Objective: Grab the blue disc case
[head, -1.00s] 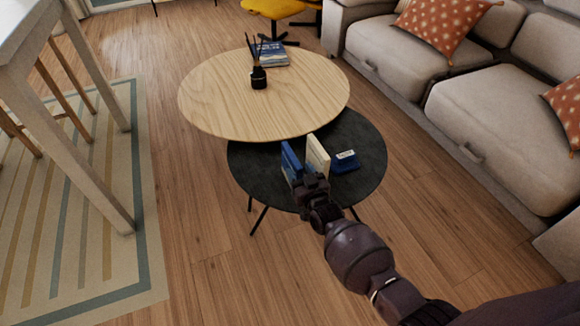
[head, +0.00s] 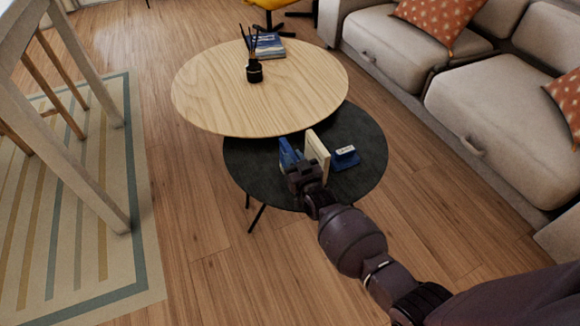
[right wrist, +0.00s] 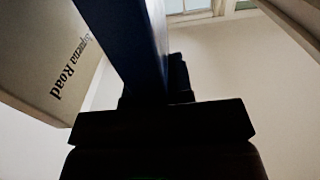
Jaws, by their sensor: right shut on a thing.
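The blue disc case (head: 286,150) stands near the left side of the low black round table, partly hidden by my right gripper (head: 302,173). My right gripper is shut on it. In the right wrist view the case is a dark blue slab (right wrist: 125,35) rising from between the dark fingers. Whether its lower edge touches the table is hidden. My left gripper is not in view.
A cream case or book (head: 318,150) stands upright just right of the blue case; its lettered face shows in the right wrist view (right wrist: 45,60). A small blue item with a white label (head: 345,157) sits farther right. The wooden table (head: 215,90) overhangs behind.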

